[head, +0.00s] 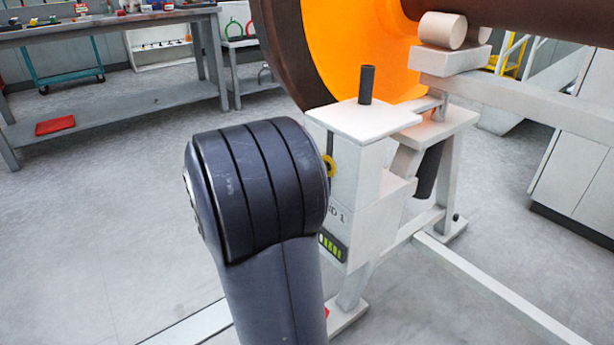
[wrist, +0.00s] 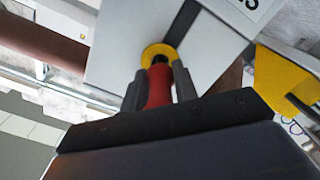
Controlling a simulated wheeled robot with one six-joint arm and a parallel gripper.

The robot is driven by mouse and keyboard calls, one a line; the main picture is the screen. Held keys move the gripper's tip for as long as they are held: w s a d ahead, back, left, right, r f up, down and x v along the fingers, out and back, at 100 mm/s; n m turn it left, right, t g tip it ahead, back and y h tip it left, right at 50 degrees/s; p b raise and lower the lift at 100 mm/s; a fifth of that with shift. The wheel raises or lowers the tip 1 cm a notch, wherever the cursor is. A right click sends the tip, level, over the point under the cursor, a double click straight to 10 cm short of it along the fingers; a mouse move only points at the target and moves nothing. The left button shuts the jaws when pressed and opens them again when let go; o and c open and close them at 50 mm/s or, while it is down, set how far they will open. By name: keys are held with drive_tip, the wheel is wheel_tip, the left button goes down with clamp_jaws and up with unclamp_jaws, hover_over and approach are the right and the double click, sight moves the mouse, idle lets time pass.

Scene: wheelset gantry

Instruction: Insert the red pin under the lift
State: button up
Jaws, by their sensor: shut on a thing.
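In the wrist view the red pin (wrist: 158,90) sits between the two dark fingers of my gripper (wrist: 161,86), which is shut on it. The pin points at a yellow ring (wrist: 151,50) on the white housing of the lift. Its far end is at the ring's dark centre; I cannot tell how deep it reaches. In the head view the lift (head: 365,180) is a white stand with the yellow ring (head: 330,166) on its side. My dark arm stands in front and hides my gripper and the pin there.
A large orange-faced wheel (head: 350,45) stands behind the lift. White rails and legs (head: 490,285) run along the floor at right. In the wrist view a yellow part (wrist: 280,85) is close at right. A workbench (head: 110,20) stands at back left, with open floor before it.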

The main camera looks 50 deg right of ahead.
drive_tip(key=shift+b+x, duration=0.3)
drive_tip(key=shift+x, duration=0.9)
drive_tip(key=o, duration=1)
drive_tip(key=shift+a, duration=0.1)
drive_tip(key=p+v, duration=0.2)
drive_tip(key=v, duration=0.8)
drive_tip(key=shift+w+a+p, duration=0.15)
drive_tip(key=shift+a+p, duration=0.2)
drive_tip(key=shift+c, duration=0.2)
